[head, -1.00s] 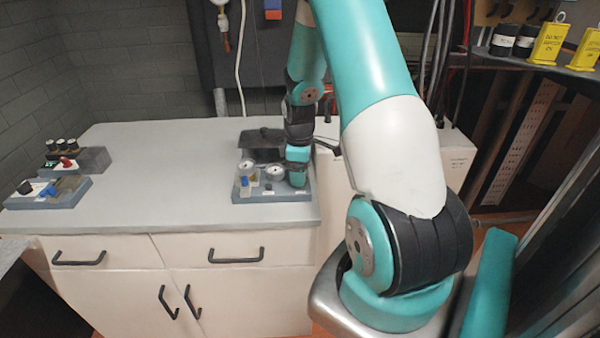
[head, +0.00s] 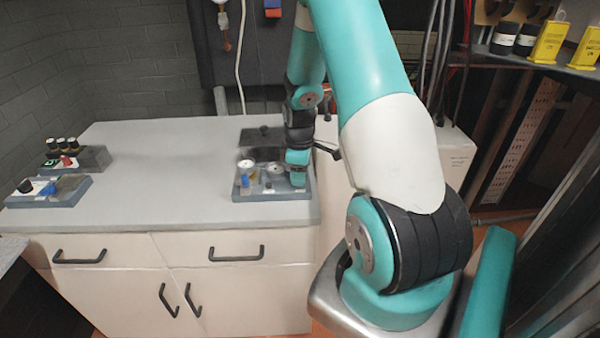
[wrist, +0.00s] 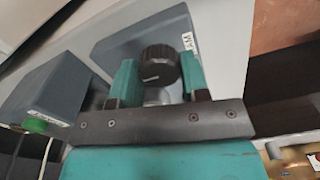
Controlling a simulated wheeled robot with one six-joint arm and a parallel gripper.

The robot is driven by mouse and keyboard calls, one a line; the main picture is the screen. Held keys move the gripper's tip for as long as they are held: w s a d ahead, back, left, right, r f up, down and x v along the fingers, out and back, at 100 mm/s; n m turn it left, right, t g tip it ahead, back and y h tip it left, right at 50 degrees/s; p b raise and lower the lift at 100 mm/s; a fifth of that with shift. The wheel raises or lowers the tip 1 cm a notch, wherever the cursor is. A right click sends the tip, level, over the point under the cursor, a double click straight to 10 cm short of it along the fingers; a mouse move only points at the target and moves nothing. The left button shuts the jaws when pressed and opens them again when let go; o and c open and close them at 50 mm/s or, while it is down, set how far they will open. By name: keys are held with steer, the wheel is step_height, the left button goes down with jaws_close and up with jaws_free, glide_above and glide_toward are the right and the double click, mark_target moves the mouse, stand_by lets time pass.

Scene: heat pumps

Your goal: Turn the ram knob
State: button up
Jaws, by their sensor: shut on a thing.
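In the wrist view a round black knob (wrist: 158,65) with a pale pointer line sits on a grey panel, beside a white label (wrist: 189,42) that I cannot read clearly. The two teal fingers of my gripper (wrist: 158,77) stand on either side of the knob and are shut on it. In the head view my gripper (head: 298,177) is down at the right end of the grey gauge block (head: 270,196) on the counter. The knob is hidden there by the gripper.
A second grey control block (head: 60,201) lies at the counter's left end. The counter (head: 165,170) between is clear. A pale cabinet stands close on the right.

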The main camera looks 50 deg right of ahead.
steer(key=m, duration=0.7)
steer(key=shift+w+m, duration=0.1)
steer(key=shift+m, duration=0.3)
steer(key=m, duration=0.3)
steer(key=shift+d+m, duration=0.1)
steer(key=shift+m, duration=0.2)
steer(key=m, duration=0.3)
steer(key=shift+m, duration=0.3)
steer(key=m, duration=0.5)
steer(key=shift+r, duration=0.1)
steer(key=m, duration=0.6)
steer(key=shift+m, duration=0.3)
